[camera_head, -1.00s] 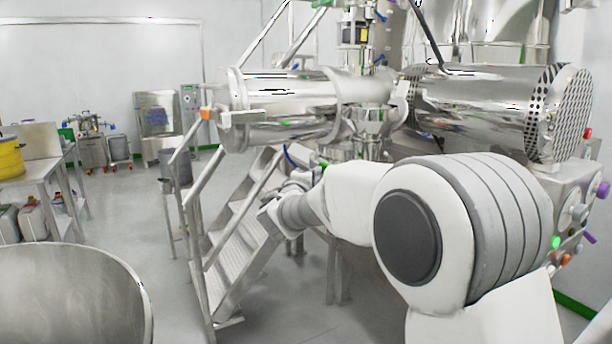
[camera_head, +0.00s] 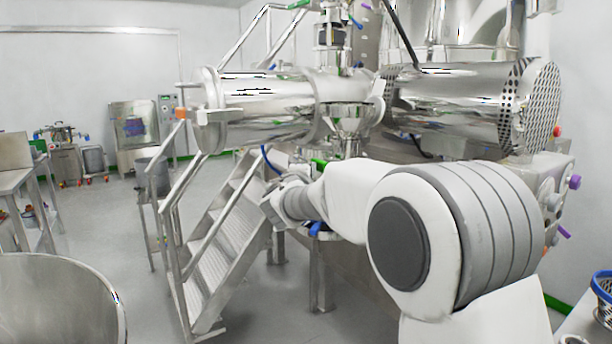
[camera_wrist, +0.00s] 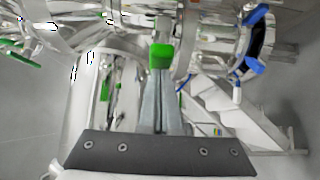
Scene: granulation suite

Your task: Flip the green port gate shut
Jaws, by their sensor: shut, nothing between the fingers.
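A bright green block (camera_wrist: 161,55), which looks like the handle of the green port gate, shows in the wrist view just beyond my fingertips. A small green patch (camera_head: 318,163) also shows behind my wrist in the head view; I cannot tell if it is the same part. My gripper (camera_wrist: 161,76) is shut and empty, its long fingers pointing at the green block. Whether the fingertips touch it is unclear. The gate's body and its opening are hard to make out among the steel parts. In the head view my arm hides much of the area below the machine.
The steel horizontal drum (camera_head: 265,105) and perforated drum (camera_head: 470,105) stand above and behind my arm. A metal stair (camera_head: 225,235) with rails is at left. Blue handles (camera_wrist: 255,66) sit right of my fingers. A blue-rimmed basket (camera_head: 603,290) is at lower right.

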